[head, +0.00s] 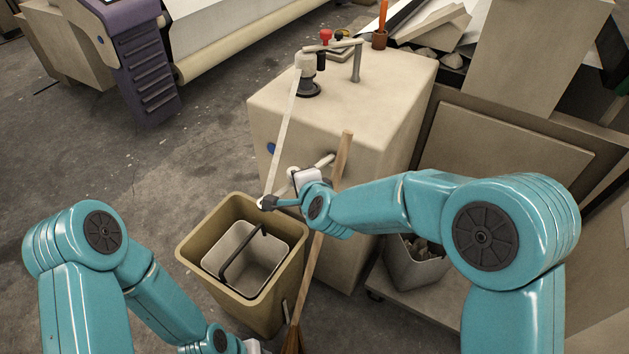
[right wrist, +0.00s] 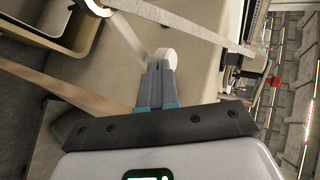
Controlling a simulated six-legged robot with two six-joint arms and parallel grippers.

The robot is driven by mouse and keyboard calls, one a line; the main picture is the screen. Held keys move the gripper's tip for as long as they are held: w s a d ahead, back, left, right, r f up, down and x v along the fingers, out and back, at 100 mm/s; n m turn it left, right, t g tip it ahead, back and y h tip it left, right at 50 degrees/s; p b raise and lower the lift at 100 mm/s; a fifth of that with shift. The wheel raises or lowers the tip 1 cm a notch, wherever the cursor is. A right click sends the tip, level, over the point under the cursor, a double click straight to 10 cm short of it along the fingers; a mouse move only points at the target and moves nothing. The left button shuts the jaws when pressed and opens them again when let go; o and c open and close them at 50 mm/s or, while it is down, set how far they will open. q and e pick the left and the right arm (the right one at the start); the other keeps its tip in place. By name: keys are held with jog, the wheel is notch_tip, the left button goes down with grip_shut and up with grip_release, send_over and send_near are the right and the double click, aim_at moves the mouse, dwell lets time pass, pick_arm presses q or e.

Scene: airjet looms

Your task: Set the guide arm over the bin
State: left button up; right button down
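The cream guide arm (head: 281,188) is low on the front of the beige cabinet (head: 345,105), with its dark end at the bin's upper right rim. In the right wrist view the guide arm (right wrist: 127,35) runs up and left from a round white knob (right wrist: 166,57). The tan bin (head: 190,243) stands before the cabinet, holding a pale bucket with a black handle. My right gripper (right wrist: 160,66) has its fingers together at the knob; I cannot tell whether they touch it. The head view hides these fingertips. My left gripper's fingers are below the head view.
A pale strip (head: 286,130) runs from the cabinet top down to the guide arm's end. A broom's wooden handle (head: 344,150) leans on the cabinet beside my right wrist. A grey bucket (head: 410,268) stands right of it. The floor at left is clear.

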jog(key=w+a+m+h+p, duration=0.5)
jog(key=w+p, duration=0.1)
jog(key=p, duration=0.1)
jog(key=shift+w+a+m+t+h, duration=0.2)
jog(key=shift+w+m+t+h, duration=0.1)
jog(key=shift+h, duration=0.1)
jog(key=shift+a+r, duration=0.1)
jog(key=shift+r, duration=0.05)
jog(key=shift+w+r, duration=0.1)
jog(key=shift+r, duration=0.1)
notch_tip(320, 180, up, 19)
jog(key=p, duration=0.1)
jog(key=shift+r, duration=0.2)
jog(key=shift+s+r, duration=0.1)
jog(key=shift+s, duration=0.1)
